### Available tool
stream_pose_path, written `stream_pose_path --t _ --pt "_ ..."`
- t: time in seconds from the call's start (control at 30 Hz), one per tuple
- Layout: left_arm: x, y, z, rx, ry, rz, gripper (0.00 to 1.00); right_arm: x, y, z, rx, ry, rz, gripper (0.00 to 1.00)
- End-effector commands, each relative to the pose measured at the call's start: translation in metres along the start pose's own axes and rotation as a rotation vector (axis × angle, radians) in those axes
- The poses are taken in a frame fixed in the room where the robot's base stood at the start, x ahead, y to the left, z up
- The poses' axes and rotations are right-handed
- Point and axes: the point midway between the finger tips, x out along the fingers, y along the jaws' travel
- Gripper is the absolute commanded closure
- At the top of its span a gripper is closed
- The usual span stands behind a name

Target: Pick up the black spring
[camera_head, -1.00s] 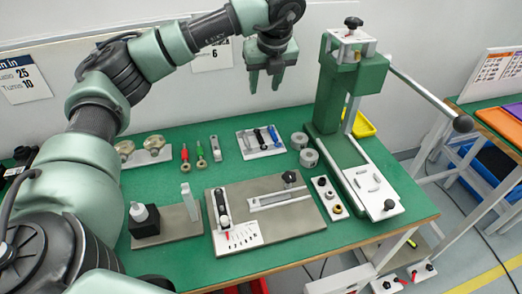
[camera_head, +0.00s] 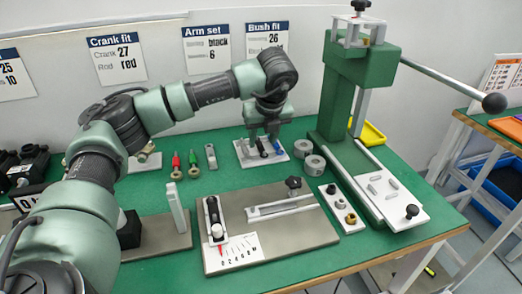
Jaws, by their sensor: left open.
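The black spring (camera_head: 262,149) is a dark slim piece in the middle of a white tray (camera_head: 245,161) at the back centre of the green table. A grey piece lies left of it and a blue-tipped one right of it, both partly covered. My left gripper (camera_head: 263,142) is over this tray, pointing down, with its fingers apart and nothing seen between them clear of the tray. The fingers seem to straddle the black spring's upper part; contact cannot be told. My right gripper is not in view.
A green press (camera_head: 340,95) with a long lever stands to the right. Grey rings (camera_head: 314,165) lie between it and the tray. Red- and green-handled tools (camera_head: 193,160) lie left. A fixture plate (camera_head: 290,236) fills the front. A wall card reads "Arm set", black, 6.

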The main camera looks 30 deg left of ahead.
Motion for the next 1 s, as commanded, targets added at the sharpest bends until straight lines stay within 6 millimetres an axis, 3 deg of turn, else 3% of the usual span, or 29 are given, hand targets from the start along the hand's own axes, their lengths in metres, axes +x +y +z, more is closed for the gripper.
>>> stream_pose_path --t 0.2,0.43,0.6,1.0 --pt "0.025 0.001 -0.002 0.000 0.001 0.001 0.59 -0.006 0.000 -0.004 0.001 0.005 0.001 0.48" --pt "0.026 0.000 -0.001 0.000 0.000 0.000 0.59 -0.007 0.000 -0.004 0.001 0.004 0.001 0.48" --pt "0.026 0.000 -0.001 0.000 0.000 0.000 1.00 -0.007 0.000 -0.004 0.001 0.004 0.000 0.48" --pt "0.022 0.000 0.000 -0.001 0.000 -0.001 1.00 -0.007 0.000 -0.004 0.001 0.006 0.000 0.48"
